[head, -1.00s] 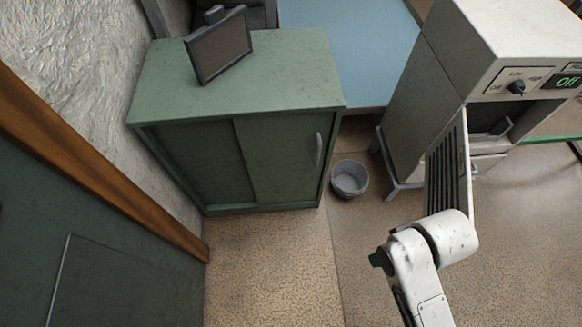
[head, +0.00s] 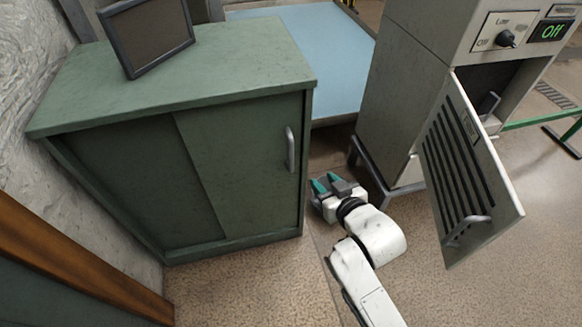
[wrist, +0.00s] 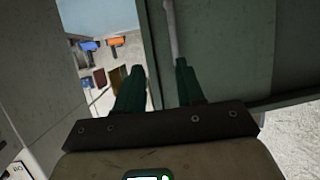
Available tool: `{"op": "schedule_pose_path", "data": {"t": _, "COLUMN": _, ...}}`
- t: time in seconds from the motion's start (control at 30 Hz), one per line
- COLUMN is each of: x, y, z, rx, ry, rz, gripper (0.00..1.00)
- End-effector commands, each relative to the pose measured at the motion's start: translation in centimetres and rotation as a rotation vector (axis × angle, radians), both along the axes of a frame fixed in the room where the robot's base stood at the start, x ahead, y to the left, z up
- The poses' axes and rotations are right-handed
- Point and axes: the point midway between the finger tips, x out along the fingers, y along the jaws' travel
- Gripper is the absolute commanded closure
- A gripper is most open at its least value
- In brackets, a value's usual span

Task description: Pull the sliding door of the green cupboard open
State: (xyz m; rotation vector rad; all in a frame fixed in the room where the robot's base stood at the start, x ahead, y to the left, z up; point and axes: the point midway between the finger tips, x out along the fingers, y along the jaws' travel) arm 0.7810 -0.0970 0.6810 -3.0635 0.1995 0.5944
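The green cupboard (head: 185,70) stands at the left in the head view. Its right sliding door (head: 240,160) covers the right half of the front and carries an upright grey handle (head: 290,149) near the right edge. My gripper (head: 325,182) is open and empty, just right of the cupboard and lower than the handle in the picture. In the wrist view, my gripper's teal fingers (wrist: 157,75) are apart. The handle (wrist: 171,30) shows ahead between them, nearer the right finger, with the green door (wrist: 215,45) to its right. I see no contact with the handle.
A dark-framed screen (head: 148,38) stands on the cupboard. A grey machine (head: 405,95) with an open slatted white door (head: 465,170) stands to the right. A blue surface (head: 300,50) lies behind. Speckled floor (head: 245,285) is clear in front of the cupboard.

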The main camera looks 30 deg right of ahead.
Motion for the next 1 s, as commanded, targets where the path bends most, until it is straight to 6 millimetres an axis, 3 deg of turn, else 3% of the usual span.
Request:
{"op": "schedule_pose_path", "data": {"t": 0.03, "x": 0.9, "y": 0.1, "z": -2.0, "rx": -0.005, "ry": -0.056, "rz": 0.007, "gripper": 0.62}}
{"op": "schedule_pose_path", "data": {"t": 0.2, "x": 3.3, "y": 0.7, "z": -2.7, "rx": -0.017, "ry": -0.239, "rz": 0.034, "gripper": 0.62}}
{"op": "schedule_pose_path", "data": {"t": 0.4, "x": 4.4, "y": 1.2, "z": -2.4, "rx": -0.024, "ry": -0.361, "rz": 0.058, "gripper": 0.62}}
{"op": "schedule_pose_path", "data": {"t": 0.67, "x": 6.0, "y": 1.3, "z": -2.0, "rx": -0.026, "ry": -0.386, "rz": 0.065, "gripper": 0.62}}
{"op": "schedule_pose_path", "data": {"t": 1.0, "x": 11.8, "y": 0.8, "z": -2.1, "rx": -0.024, "ry": -0.384, "rz": 0.063, "gripper": 0.62}}
